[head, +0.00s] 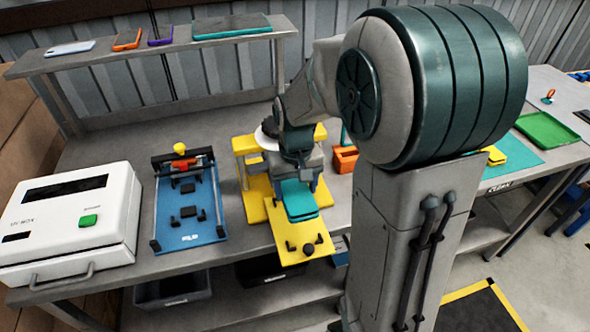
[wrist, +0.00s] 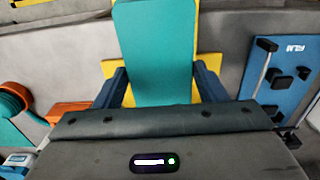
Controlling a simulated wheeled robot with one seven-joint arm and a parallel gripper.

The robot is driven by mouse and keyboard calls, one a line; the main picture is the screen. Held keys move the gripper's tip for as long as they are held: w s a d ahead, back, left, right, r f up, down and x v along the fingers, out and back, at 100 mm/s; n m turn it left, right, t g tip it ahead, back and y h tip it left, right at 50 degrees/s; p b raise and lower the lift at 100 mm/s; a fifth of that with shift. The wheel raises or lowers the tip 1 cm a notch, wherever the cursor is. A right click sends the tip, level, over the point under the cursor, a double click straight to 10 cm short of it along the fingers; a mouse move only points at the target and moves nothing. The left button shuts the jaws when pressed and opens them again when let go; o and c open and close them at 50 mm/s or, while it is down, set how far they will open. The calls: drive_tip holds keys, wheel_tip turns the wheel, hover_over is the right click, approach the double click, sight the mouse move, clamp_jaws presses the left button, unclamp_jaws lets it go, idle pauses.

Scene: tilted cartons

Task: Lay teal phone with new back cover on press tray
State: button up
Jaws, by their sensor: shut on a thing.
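The teal phone (head: 298,200) is held flat between the blue fingers of my gripper (head: 298,187). In the wrist view the phone (wrist: 155,45) shows as a plain teal slab between both fingers (wrist: 163,88). The yellow press tray (head: 293,248) juts out at the front of the yellow press (head: 252,180), with small dark knobs on its front part. The phone is over the tray's rear part; I cannot tell whether it touches. Yellow tray edges (wrist: 205,68) show on both sides of the phone in the wrist view. My arm hides part of the press.
A blue film fixture (head: 187,215) and a white UV box (head: 70,225) stand to the left. An orange holder (head: 345,159) is close on the right. A shelf (head: 160,54) with several devices runs behind. The bench's front edge is near the tray.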

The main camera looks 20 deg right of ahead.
drive_tip(key=shift+w+d+f, duration=0.15)
drive_tip(key=shift+w+d, duration=0.05)
drive_tip(key=shift+f+b, duration=3.7)
drive_tip(key=shift+f, duration=1.05)
drive_tip(key=shift+f, duration=0.15)
drive_tip(key=o, duration=1.2)
drive_tip(key=shift+c, duration=0.2)
wheel_tip(320, 180, up, 14)
drive_tip(key=shift+f, duration=0.1)
